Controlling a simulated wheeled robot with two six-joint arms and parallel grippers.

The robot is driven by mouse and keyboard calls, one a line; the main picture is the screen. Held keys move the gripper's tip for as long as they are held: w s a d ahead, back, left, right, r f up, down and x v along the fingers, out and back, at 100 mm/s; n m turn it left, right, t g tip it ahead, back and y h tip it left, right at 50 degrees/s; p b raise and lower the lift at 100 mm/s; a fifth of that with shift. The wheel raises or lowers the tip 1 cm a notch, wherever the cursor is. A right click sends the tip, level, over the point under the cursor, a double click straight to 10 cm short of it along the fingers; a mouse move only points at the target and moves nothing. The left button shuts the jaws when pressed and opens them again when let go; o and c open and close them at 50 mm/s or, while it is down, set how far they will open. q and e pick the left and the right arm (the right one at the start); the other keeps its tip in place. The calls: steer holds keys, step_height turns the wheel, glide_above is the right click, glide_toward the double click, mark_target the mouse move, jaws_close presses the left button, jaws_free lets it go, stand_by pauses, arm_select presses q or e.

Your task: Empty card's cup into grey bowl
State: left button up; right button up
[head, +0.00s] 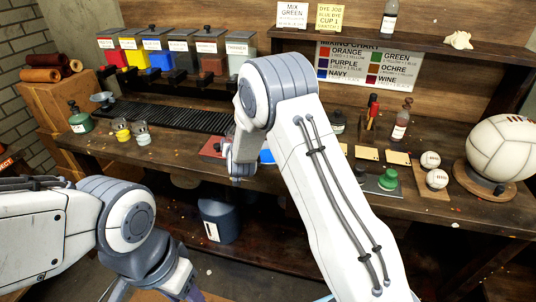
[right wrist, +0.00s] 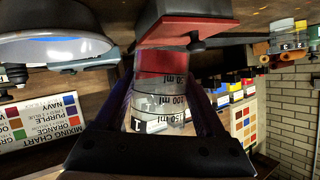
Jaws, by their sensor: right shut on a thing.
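The job card (head: 330,17) on the upper shelf shows blue dye and cup 1. In the right wrist view, which is upside down, my right gripper (right wrist: 163,100) is shut on a clear graduated cup (right wrist: 155,100) marked 1. Red shows at its base; I cannot tell if it is liquid or the red block behind. A grey bowl (right wrist: 60,20) with blue inside is close beside it. In the head view, my right wrist (head: 243,160) hides the cup and most of the bowl; a blue patch (head: 266,156) shows beside it.
A red-topped block (head: 210,147) is by my right wrist. A yellow cup (head: 122,130) and a pale cup (head: 142,135) stand at left near a green bottle (head: 79,119). A black grate (head: 175,116) lies behind. Balls (head: 437,179) and a green-topped item (head: 388,180) are at right.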

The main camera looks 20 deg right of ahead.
steer(key=shift+d+r+m+y+b, duration=0.1)
steer(key=shift+d+m+y+b, duration=0.2)
steer(key=shift+d+m+y, duration=0.25)
steer(key=shift+s+d+r+m+y+p, duration=0.1)
steer(key=shift+d+m+y+p, duration=0.35)
steer(key=shift+d+m, duration=0.45)
steer(key=shift+m+y, duration=0.4)
steer(key=shift+m, duration=0.05)
steer(key=shift+f+m+t+y, duration=0.4)
steer(key=shift+f+m+y, duration=0.2)
steer(key=shift+f+m, duration=0.15)
steer(key=shift+r+m+y+p, duration=0.3)
steer(key=shift+r+m+p, duration=0.1)
steer(key=shift+r+m, duration=0.2)
stand_by(0.5)
steer(key=shift+d+f+m+t+y+b, duration=0.15)
steer(key=shift+f+m+t+y+b, duration=0.2)
steer(key=shift+m, duration=0.3)
stand_by(0.8)
steer(key=shift+d+r+m+t+y, duration=0.15)
steer(key=shift+d+r+m, duration=0.05)
steer(key=shift+d+m, duration=0.2)
steer(key=shift+d+r+m+t+y, duration=0.15)
steer(key=shift+d+m, duration=0.15)
steer(key=shift+d, duration=0.2)
stand_by(1.0)
steer(key=shift+s+d+r+m, duration=0.1)
steer(key=shift+r+m, duration=0.05)
steer(key=shift+m, duration=0.15)
stand_by(0.6)
